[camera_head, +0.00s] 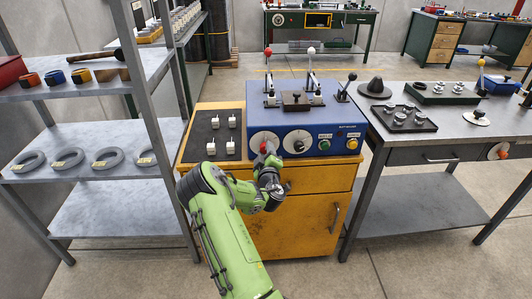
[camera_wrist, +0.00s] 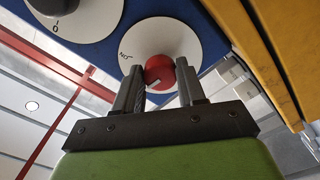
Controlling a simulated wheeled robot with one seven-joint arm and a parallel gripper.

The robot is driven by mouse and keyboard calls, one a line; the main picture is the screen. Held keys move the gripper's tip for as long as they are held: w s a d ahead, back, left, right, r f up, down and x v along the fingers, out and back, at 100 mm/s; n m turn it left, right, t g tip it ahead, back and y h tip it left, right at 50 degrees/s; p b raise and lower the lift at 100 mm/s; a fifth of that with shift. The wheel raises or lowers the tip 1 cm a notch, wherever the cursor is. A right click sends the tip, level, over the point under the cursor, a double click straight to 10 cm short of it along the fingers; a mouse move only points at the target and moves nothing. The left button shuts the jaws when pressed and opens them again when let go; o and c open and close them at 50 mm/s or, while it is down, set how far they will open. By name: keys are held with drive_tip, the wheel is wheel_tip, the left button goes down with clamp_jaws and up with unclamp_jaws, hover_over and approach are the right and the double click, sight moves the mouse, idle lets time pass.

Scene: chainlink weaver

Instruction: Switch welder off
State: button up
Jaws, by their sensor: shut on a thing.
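The blue welder (camera_head: 335,113) sits on a yellow cabinet (camera_head: 308,222). On its front left is a white round dial (camera_head: 258,136) with a red knob (camera_head: 263,147). In the wrist view the dial (camera_wrist: 168,36) carries the marking "ON", and the red knob (camera_wrist: 158,70) is at its middle. My gripper (camera_wrist: 160,88) is shut on the red knob, one finger on each side of it. In the head view my gripper (camera_head: 267,160) is in front of the welder and partly hidden by my wrist.
A second white dial with a black knob (camera_head: 298,145) is close to the right, then a green button (camera_head: 324,145) and a yellow one (camera_head: 352,144). Levers (camera_head: 310,70) stand on top. A metal shelf (camera_head: 84,151) is at left and a grey table (camera_head: 450,128) at right.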

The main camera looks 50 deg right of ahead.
drive_tip(key=shift+n, duration=0.6)
drive_tip(key=o, duration=1.1)
drive_tip(key=shift+c, duration=0.2)
drive_tip(key=b+v, duration=0.6)
drive_tip(key=v, duration=0.9)
drive_tip(key=shift+s+a, duration=0.3)
